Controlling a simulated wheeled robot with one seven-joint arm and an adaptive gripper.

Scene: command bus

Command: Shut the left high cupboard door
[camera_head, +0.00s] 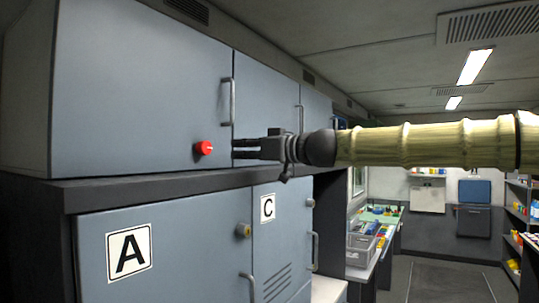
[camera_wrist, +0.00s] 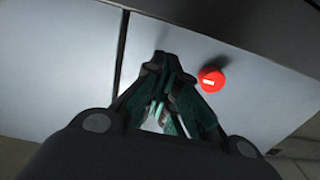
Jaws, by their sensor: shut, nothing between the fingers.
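The left high cupboard door (camera_head: 140,85) is the large grey-blue panel at upper left in the head view. It looks flush, or nearly flush, with the neighbouring high door (camera_head: 265,95). It carries a red round knob (camera_head: 203,148) low down and a vertical bar handle (camera_head: 228,102) at its right edge. My gripper (camera_head: 236,148) is shut and empty, pointing left at the door's lower right edge, below the handle. In the wrist view the fingertips (camera_wrist: 164,62) lie between the dark door seam (camera_wrist: 122,55) and the red knob (camera_wrist: 211,80). Contact cannot be told.
Below a dark ledge (camera_head: 150,187) are lower doors marked A (camera_head: 100,262) and C (camera_head: 283,235), with knobs and handles. A counter with a grey bin (camera_head: 362,250) stands beyond. Shelves (camera_head: 515,225) line the far right. The aisle floor (camera_head: 440,280) is clear.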

